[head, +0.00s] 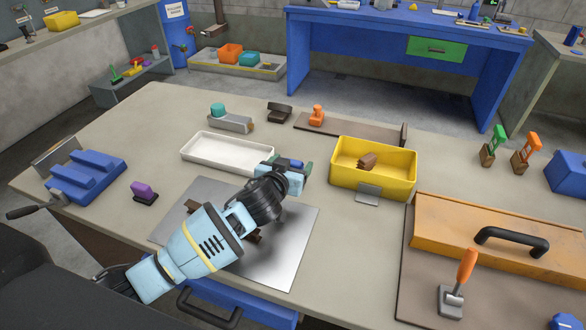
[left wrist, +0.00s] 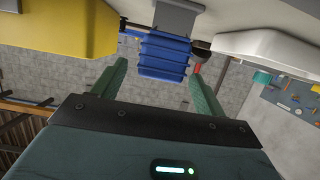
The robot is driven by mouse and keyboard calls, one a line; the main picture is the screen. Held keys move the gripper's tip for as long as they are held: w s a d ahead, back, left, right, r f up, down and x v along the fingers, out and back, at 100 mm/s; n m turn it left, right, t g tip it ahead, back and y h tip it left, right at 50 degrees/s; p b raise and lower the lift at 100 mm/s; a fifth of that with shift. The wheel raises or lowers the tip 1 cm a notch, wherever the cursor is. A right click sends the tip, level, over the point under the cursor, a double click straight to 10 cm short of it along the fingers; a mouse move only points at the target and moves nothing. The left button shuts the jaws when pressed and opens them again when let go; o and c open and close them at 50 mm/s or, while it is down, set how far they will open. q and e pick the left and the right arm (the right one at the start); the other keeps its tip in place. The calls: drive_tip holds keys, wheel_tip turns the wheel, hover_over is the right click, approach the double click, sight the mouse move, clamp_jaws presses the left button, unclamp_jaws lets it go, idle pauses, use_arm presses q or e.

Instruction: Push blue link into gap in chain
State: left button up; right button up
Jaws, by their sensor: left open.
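My left gripper (head: 291,165) reaches across the metal sheet (head: 290,228) to the gap between the white tray and the yellow bin. In the left wrist view its green fingers (left wrist: 157,72) are apart. A blue ribbed piece (left wrist: 164,56) shows between and beyond them; I cannot tell whether they touch it. A bit of blue (head: 295,162) shows at the fingertips in the head view, perhaps the same piece. Brown pieces (head: 192,206), perhaps chain links, lie on the sheet, mostly hidden under my left arm. The gap in the chain cannot be seen. My right gripper is not in view.
The white tray (head: 187,153) is empty. The yellow bin (head: 371,183) holds a brown block (head: 367,160). A blue ribbed fixture (head: 88,178) and a purple-topped block (head: 143,192) stand left. An orange lid (head: 480,230) with a black handle lies right.

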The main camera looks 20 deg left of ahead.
use_arm(q)
drive_tip(key=c, duration=1.1)
drive_tip(key=shift+r, duration=0.1)
drive_tip(key=shift+r, duration=0.55)
drive_tip(key=shift+f+v, duration=0.2)
drive_tip(key=shift+v, duration=2.55)
drive_tip(key=shift+f+v, duration=0.15)
drive_tip(key=shift+v, duration=2.55)
drive_tip(key=shift+f+v, duration=0.2)
drive_tip(key=shift+v, duration=2.55)
drive_tip(key=shift+s+a, duration=0.15)
drive_tip(key=shift+a, duration=0.05)
